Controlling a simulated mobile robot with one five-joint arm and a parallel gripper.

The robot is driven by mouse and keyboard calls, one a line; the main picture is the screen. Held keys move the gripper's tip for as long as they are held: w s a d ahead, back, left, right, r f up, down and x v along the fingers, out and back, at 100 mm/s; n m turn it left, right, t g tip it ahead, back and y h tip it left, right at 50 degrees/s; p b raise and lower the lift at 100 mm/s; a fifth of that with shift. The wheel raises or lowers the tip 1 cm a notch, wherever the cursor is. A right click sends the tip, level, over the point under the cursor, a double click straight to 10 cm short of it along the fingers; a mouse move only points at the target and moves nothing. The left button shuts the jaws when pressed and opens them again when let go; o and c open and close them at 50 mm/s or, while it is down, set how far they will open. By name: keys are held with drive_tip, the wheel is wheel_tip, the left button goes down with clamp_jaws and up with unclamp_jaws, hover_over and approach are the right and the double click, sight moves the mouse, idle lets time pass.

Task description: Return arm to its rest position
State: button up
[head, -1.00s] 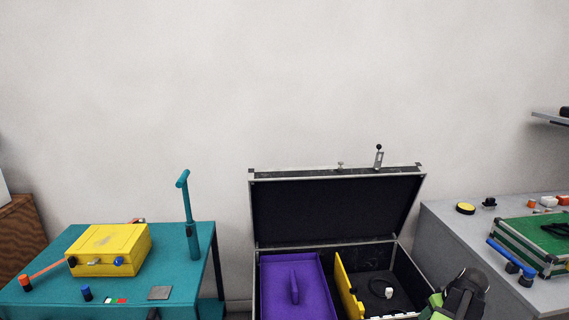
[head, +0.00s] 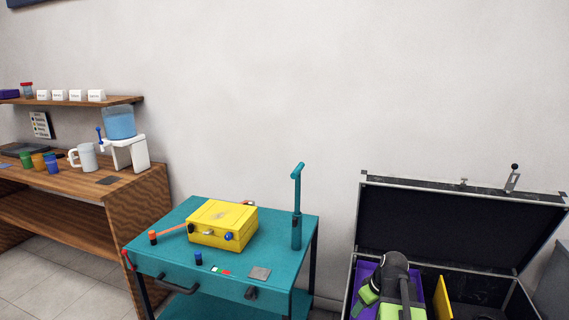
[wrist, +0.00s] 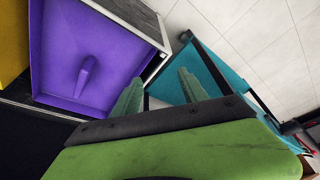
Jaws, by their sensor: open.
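My gripper (wrist: 160,92) shows in the wrist view with its two green fingers apart and nothing between them. In the head view my green and black arm (head: 390,288) is at the bottom right, in front of the open black case (head: 460,235). It covers part of the purple tray (head: 366,272). In the wrist view the purple tray (wrist: 105,50) with its raised handle lies to the left of the fingers, and the teal table (wrist: 205,70) lies beyond them.
The teal table (head: 165,245) holds a yellow box (head: 222,225) and a tall teal post (head: 296,215). A wooden bench (head: 130,195) with mugs and a water dispenser (head: 120,140) stands at left.

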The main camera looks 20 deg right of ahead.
drive_tip(key=a+f+n+g, duration=0.1)
drive_tip(key=a+g, duration=0.2)
drive_tip(key=a, duration=2.7)
drive_tip(key=s+d+r+m+p, duration=0.1)
drive_tip(key=r+m+p, duration=0.1)
drive_tip(key=r+p, duration=0.7)
drive_tip(key=s+d+r+m+h+p, duration=0.1)
drive_tip(key=s+r+m+p, duration=0.1)
drive_tip(key=r+p, duration=0.7)
drive_tip(key=shift+s+d, duration=0.2)
drive_tip(key=shift+d, duration=0.05)
drive_tip(key=shift+f, duration=0.15)
drive_tip(key=shift+c, duration=0.3)
